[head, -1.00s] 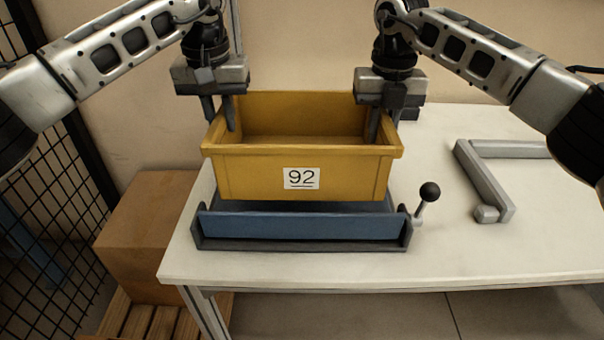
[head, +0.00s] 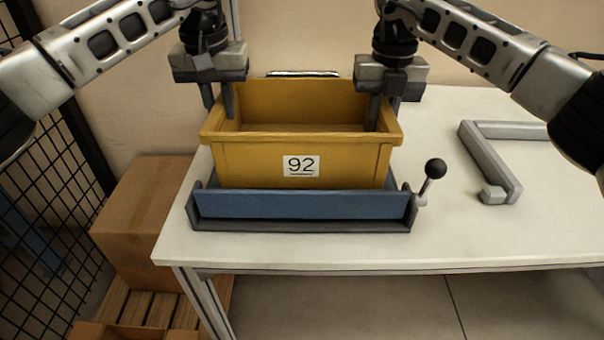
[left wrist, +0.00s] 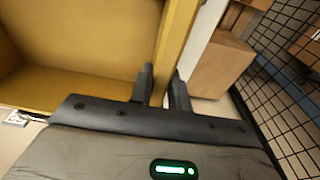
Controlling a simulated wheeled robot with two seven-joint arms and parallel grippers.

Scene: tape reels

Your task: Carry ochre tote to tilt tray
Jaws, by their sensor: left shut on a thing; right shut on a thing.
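The ochre tote (head: 240,160), with a white label reading 92, is over the blue tilt tray (head: 300,205) and looks level. Its lower front is hidden behind the tray's front wall, so I cannot tell whether it rests on the tray bed. My left gripper (head: 218,102) is shut on the tote's left wall; in the left wrist view its fingers (left wrist: 162,88) straddle that wall. My right gripper (head: 383,112) is shut on the tote's right wall. The tote's inside looks empty. A lever with a black knob (head: 435,168) stands at the tray's right end.
The tray stands on a white table (head: 480,235), near its front left. A grey L-shaped bracket (head: 485,160) lies on the table to the right. A cardboard box (head: 145,220) on a wooden pallet and a black mesh fence (head: 50,190) are at the left.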

